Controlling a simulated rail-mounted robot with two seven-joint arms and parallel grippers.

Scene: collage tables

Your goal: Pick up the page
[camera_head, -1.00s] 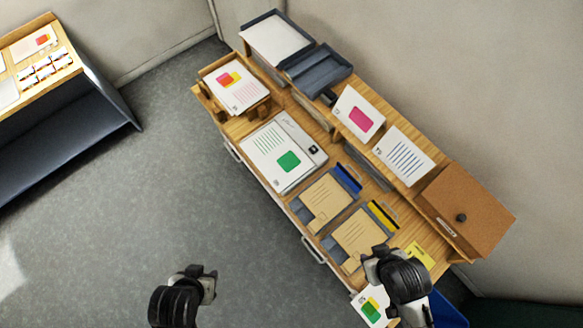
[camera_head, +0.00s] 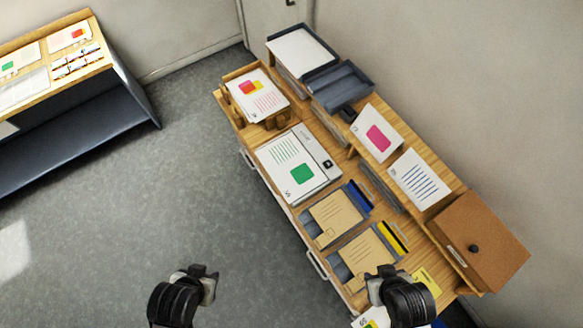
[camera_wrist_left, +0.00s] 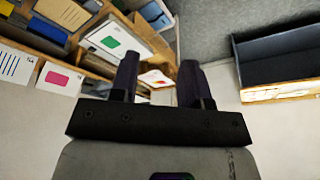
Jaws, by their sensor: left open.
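Several printed pages are in the head view, and I cannot tell which one the task means. A page with red and yellow shapes (camera_head: 257,95) lies on a wooden stand. A page with a green square (camera_head: 287,167) lies on a flat grey device. A pink-square page (camera_head: 377,134) and a blue-lined page (camera_head: 419,180) lean on the shelf. Another page (camera_head: 372,319) is partly hidden by my right gripper (camera_head: 388,280). My left gripper (camera_head: 205,280) is over bare floor, away from the table. The left wrist view shows its fingers (camera_wrist_left: 158,85) apart and empty.
The wooden table (camera_head: 243,128) also carries dark trays (camera_head: 343,87), tan folders (camera_head: 337,215) and a brown box (camera_head: 478,243). A second table (camera_head: 75,62) with papers stands at the left. The floor (camera_head: 170,200) between is clear.

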